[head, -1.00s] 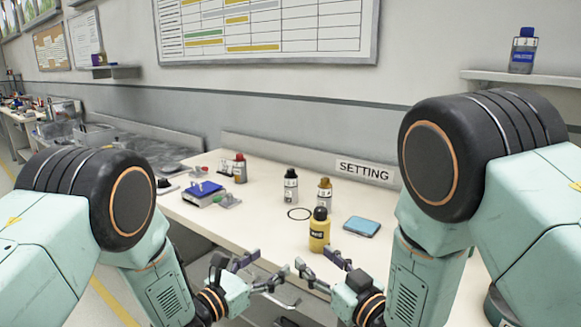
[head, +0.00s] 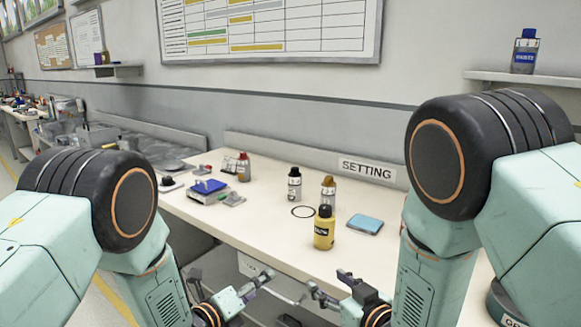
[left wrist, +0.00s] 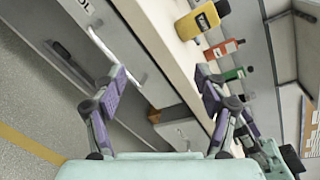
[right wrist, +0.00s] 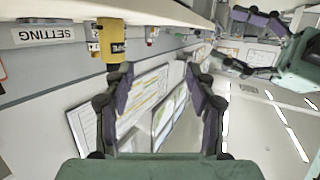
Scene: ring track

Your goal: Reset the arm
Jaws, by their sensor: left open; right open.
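My right gripper (head: 332,288) is open and empty, low in front of the table's front edge in the head view. Its spread fingers also show in the right wrist view (right wrist: 160,95). My left gripper (head: 228,281) is open and empty, low at the left of the right one. Its fingers show apart in the left wrist view (left wrist: 160,95). Both grippers are apart from the things on the table. Parts of both hands are cut off by the bottom of the head view.
A shelf bottle (head: 525,52) stands upper right.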

